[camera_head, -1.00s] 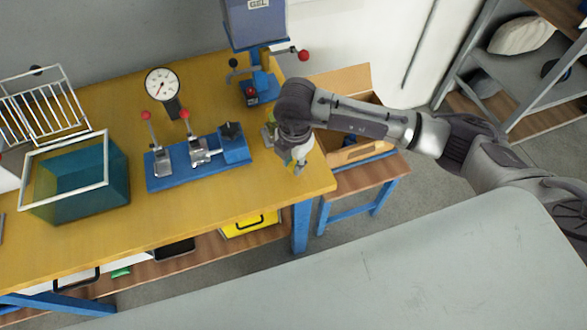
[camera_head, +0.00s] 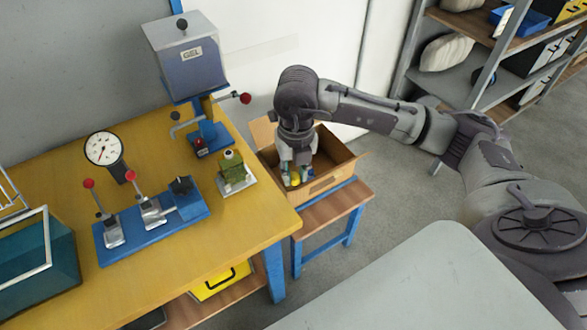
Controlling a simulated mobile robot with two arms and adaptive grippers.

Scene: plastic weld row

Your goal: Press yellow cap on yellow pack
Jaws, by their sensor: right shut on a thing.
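My right gripper (camera_head: 295,173) points down into the open cardboard box to the right of the table. It is shut on a small yellow thing (camera_head: 294,179), which shows between its fingertips. The thing is mostly hidden, so I cannot tell whether it is the yellow cap or a pack. An olive-green pack with a pale round top (camera_head: 232,168) stands upright on a small white plate (camera_head: 240,186) near the table's right end. I cannot make out a clearly yellow pack on the table. My left gripper is not in view.
The cardboard box (camera_head: 335,172) rests on a low wooden stand (camera_head: 335,207). The yellow table (camera_head: 190,245) holds a blue fixture with red-knobbed levers (camera_head: 150,225), a dial gauge (camera_head: 103,149), a grey press (camera_head: 186,65) and a teal bin (camera_head: 35,265). The table's front right is clear.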

